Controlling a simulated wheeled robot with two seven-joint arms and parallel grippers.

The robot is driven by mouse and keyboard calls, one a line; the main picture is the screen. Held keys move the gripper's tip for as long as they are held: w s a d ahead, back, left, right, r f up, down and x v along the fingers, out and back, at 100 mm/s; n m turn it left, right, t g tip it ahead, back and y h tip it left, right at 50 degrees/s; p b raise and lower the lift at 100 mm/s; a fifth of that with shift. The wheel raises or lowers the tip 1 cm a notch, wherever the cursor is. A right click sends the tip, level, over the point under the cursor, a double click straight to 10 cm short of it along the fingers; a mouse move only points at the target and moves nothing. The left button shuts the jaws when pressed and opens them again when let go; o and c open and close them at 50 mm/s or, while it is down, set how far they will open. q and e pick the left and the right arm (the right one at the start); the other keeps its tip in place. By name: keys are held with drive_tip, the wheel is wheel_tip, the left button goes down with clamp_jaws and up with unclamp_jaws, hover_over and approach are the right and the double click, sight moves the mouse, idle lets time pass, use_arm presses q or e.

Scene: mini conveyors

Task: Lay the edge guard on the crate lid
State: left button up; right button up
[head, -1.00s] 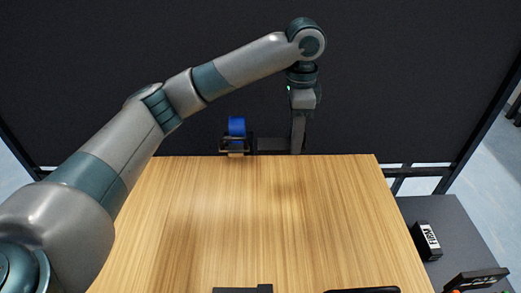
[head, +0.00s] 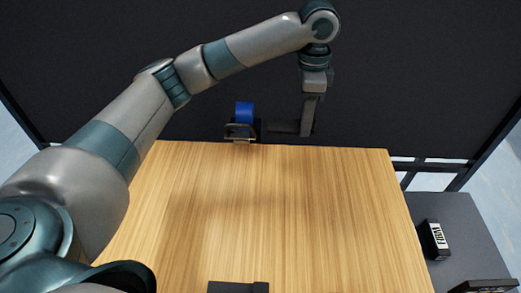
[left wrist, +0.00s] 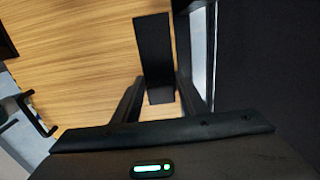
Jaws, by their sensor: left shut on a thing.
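My left gripper (head: 310,112) points down near the far edge of a broad wooden top (head: 270,215). It is shut on a dark, angled strip, the edge guard (head: 284,128), which sticks out to the left near the far edge. In the left wrist view the guard (left wrist: 153,48) is a long black strip between the two fingers, with the wood (left wrist: 75,60) to its left. I cannot tell whether the guard touches anything below. I cannot tell whether the wooden top is the crate lid; no other lid is recognisable. My right gripper is not in view.
A blue roll in a dark holder (head: 244,115) stands at the far edge, left of the guard. A black object (head: 238,287) is at the near edge. A lower dark table (head: 465,225) at right bears a labelled black box (head: 435,240). The middle of the wood is clear.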

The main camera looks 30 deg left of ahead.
use_arm(q)
drive_tip(key=p, duration=0.3)
hover_over(263, 159)
wheel_tip(263, 159, down, 6)
drive_tip(key=shift+r, duration=0.1)
drive_tip(key=shift+d, duration=0.1)
drive_tip(key=shift+f+p, duration=1.05)
drive_tip(key=shift+f, duration=1)
drive_tip(key=shift+f, duration=0.1)
drive_tip(key=o, duration=1.1)
drive_tip(key=shift+c, duration=0.2)
